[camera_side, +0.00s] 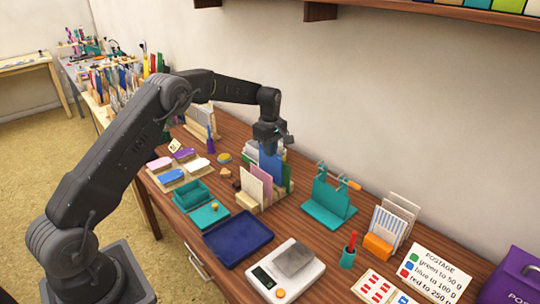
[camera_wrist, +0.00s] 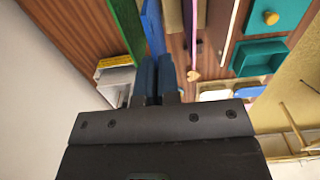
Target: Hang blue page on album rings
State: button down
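The blue page (camera_side: 270,168) stands upright in a wooden rack (camera_side: 270,194) among other pages; its edge also shows in the wrist view (camera_wrist: 152,28). My gripper (camera_side: 271,147) is right above the rack, at the page's top edge. In the wrist view the two fingers (camera_wrist: 157,78) are close together with the page running in between them, so they look shut on it. The teal album stand (camera_side: 328,206) is to the right of the rack, with rings along its top (camera_side: 320,172).
Beside the blue page are a pink page (camera_side: 262,184) and a green page (camera_wrist: 127,30). In front are a navy tray (camera_side: 238,240) and a scale (camera_side: 286,275). A teal cup (camera_side: 348,257) and an orange-based card holder (camera_side: 378,246) stand right of the album.

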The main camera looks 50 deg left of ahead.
jog(key=shift+r, duration=3.9)
jog(key=shift+d, duration=0.1)
jog(key=s+d+f, duration=0.1)
jog(key=d+f, duration=0.4)
jog(key=d, duration=0.4)
jog(key=s+d+f, duration=0.1)
jog(key=d+f, duration=0.5)
jog(key=d, duration=0.4)
jog(key=shift+s+f, duration=0.2)
jog(key=shift+f, duration=0.05)
jog(key=shift+w+a, duration=0.1)
jog(key=shift+w, duration=0.05)
